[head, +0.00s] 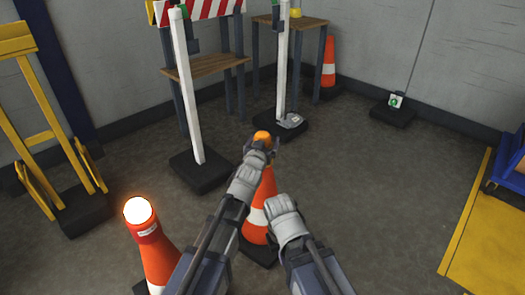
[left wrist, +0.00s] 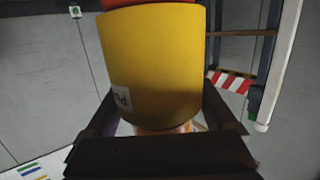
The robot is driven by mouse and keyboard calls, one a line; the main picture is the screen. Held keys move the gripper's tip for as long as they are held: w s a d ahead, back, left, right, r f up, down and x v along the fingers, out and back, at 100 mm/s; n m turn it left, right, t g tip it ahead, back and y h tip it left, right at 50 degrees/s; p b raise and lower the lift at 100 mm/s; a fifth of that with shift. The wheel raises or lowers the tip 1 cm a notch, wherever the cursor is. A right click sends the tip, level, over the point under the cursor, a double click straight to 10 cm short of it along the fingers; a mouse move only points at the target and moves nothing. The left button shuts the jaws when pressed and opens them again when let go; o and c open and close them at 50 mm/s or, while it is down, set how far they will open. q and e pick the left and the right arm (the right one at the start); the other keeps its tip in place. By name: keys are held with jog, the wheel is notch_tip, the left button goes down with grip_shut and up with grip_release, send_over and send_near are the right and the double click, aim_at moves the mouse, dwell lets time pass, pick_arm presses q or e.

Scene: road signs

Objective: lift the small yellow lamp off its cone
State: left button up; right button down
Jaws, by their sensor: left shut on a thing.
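The small yellow lamp (left wrist: 152,65) fills the middle of the left wrist view, with a red top and a small white label. My left gripper (left wrist: 158,125) is shut on its lower part. In the head view the lamp's orange top (head: 262,135) shows just beyond my left gripper (head: 258,147). The orange and white cone (head: 258,215) stands below, partly hidden by my left arm. I cannot tell whether the lamp still touches the cone. My right gripper (head: 281,204) is low beside the cone, and its jaws cannot be made out.
Another cone (head: 160,262) with a glowing lamp (head: 139,211) stands at the front left. White posts (head: 188,90) on black bases and a striped barrier (head: 200,10) stand behind. A yellow frame (head: 40,110) is at left, a yellow platform (head: 480,235) at right. Floor between is clear.

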pick_arm(q)
jog(key=shift+r, duration=0.1)
jog(key=shift+c, duration=0.2)
notch_tip(320, 180, up, 10)
jog(key=p, duration=1)
